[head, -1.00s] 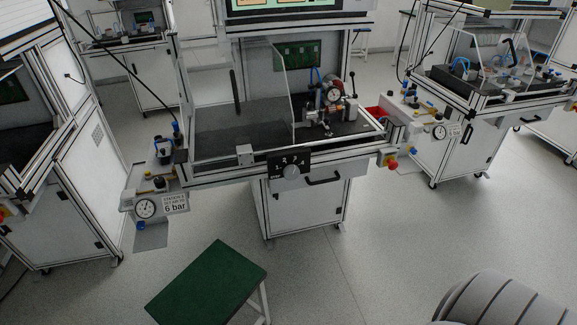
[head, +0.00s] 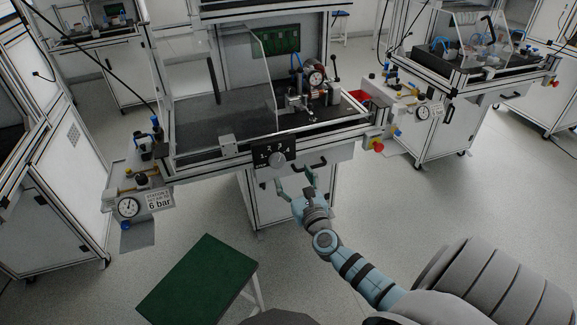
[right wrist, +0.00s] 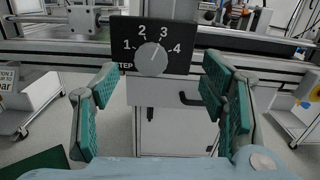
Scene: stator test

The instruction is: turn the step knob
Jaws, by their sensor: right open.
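The step knob (head: 278,160) is a round grey dial on a black plate (head: 262,154) marked 1 to 4, on the front edge of the middle workstation. In the right wrist view the knob (right wrist: 152,60) faces me, with its light pointer mark leaning up and right, roughly toward 3. My right gripper (head: 295,178) is open and empty, just in front of and below the knob in the head view. In the right wrist view its teal fingers (right wrist: 159,78) stand wide apart either side of the knob, not touching it. My left gripper is not in view.
A black drawer handle (head: 310,167) is right of the knob, close to my right gripper. A red-capped button (head: 377,145) sits at the bench's right corner. A pressure gauge (head: 129,207) is at the left. A green-topped stool (head: 200,277) stands in front.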

